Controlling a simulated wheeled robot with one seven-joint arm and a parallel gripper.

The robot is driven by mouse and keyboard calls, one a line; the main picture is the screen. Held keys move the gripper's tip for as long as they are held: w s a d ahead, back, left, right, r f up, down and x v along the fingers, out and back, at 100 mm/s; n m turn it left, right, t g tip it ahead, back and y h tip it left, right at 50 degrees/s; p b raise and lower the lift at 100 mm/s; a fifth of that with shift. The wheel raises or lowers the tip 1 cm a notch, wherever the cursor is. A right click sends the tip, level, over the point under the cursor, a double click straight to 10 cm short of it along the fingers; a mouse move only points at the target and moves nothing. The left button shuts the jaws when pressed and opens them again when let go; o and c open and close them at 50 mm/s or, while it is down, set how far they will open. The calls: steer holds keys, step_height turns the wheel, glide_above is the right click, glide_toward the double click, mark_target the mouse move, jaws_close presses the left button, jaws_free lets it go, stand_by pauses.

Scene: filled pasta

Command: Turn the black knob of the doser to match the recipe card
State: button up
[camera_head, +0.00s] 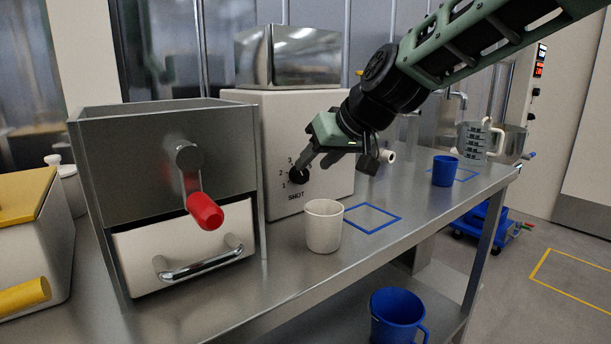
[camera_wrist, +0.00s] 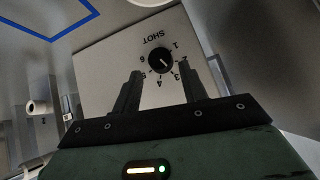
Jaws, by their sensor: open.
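The white doser (camera_head: 262,130) has a metal hopper on top and a front dial marked SHOT. Its black knob (camera_head: 299,175) sits among printed numbers. In the wrist view the knob (camera_wrist: 160,62) appears upside down, ringed by 1 to 6; its pointer is too small to read surely. My gripper (camera_head: 335,163) is in front of the doser face, fingers spread. In the wrist view my gripper (camera_wrist: 161,74) has its two fingers either side of the knob's line, apparently short of it; contact cannot be told. I see no recipe card.
A white cup (camera_head: 323,226) stands in front of the doser, beside an empty blue square outline (camera_head: 372,217). A grey machine with a red-handled crank (camera_head: 205,211) stands at left. A blue cup (camera_head: 445,170) and a measuring jug (camera_head: 478,140) are farther right.

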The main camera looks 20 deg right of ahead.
mark_target(303, 176)
steer(key=x, duration=0.5)
steer(key=c, duration=0.7)
steer(key=shift+d+f+b, duration=0.1)
steer(key=shift+b, duration=0.35)
steer(key=shift+b, duration=0.35)
